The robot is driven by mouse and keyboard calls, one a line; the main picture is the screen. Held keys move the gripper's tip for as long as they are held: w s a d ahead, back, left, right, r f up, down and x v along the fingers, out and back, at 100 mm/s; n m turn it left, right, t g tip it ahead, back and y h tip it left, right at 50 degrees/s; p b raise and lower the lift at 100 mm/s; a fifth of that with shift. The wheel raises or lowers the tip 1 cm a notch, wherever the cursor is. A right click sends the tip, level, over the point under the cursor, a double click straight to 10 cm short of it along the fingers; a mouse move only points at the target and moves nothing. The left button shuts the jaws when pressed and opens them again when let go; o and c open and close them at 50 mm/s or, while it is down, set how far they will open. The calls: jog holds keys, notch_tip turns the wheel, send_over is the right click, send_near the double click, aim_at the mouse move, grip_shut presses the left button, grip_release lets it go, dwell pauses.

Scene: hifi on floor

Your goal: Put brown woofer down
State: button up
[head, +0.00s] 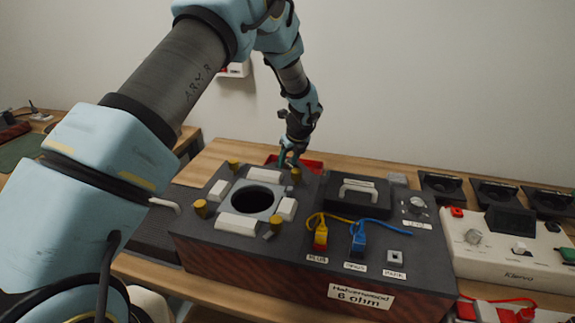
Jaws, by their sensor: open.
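My gripper (289,158) points down at the back edge of the dark speaker box (330,272), over or beside a red tray (313,167). Its jaws are open, and I see nothing held between them. I cannot pick out a brown woofer; anything low behind the box is hidden. The box has a round, empty-looking hole (252,199) in its top, ringed by white blocks and yellow-brown knobs. Its front label reads 6 ohm.
Yellow (320,234) and blue (358,238) plugs with cables stand on the box. Several black square speaker units (443,187) line the table's back right. A white control panel (505,250) sits at right. Bare wooden table (222,150) shows behind the box.

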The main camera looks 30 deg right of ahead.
jog(key=b+v, duration=0.2)
jog(key=v, duration=0.8)
jog(key=shift+r, duration=0.35)
jog(key=shift+a, duration=0.1)
